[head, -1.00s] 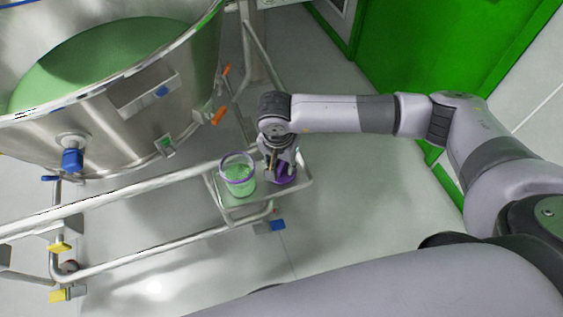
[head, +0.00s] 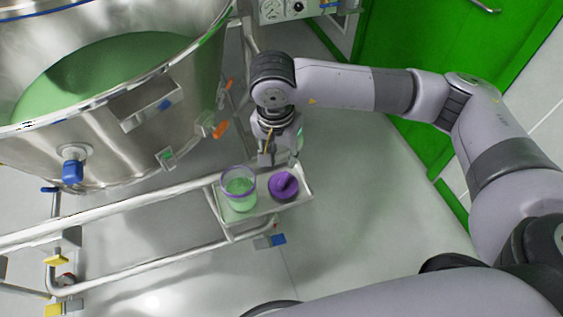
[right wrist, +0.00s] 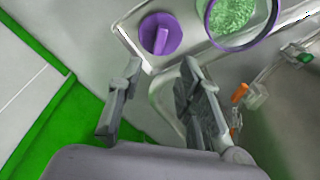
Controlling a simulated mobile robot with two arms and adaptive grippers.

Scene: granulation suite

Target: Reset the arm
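My right gripper (head: 281,156) hangs just above and behind the small metal shelf (head: 262,207) in the head view. In the right wrist view its two fingers (right wrist: 158,82) stand apart with nothing between them. A purple lid with a raised grip (head: 284,186) lies on the shelf, clear of the fingers; it also shows in the right wrist view (right wrist: 160,35). A clear jar of green granules (head: 239,189) stands uncovered beside the lid. My left gripper is not in view.
A large steel vessel (head: 120,105) holding green material stands at left on a tubular frame (head: 130,191). A green door (head: 430,70) is behind my right arm. The floor right of the shelf is clear.

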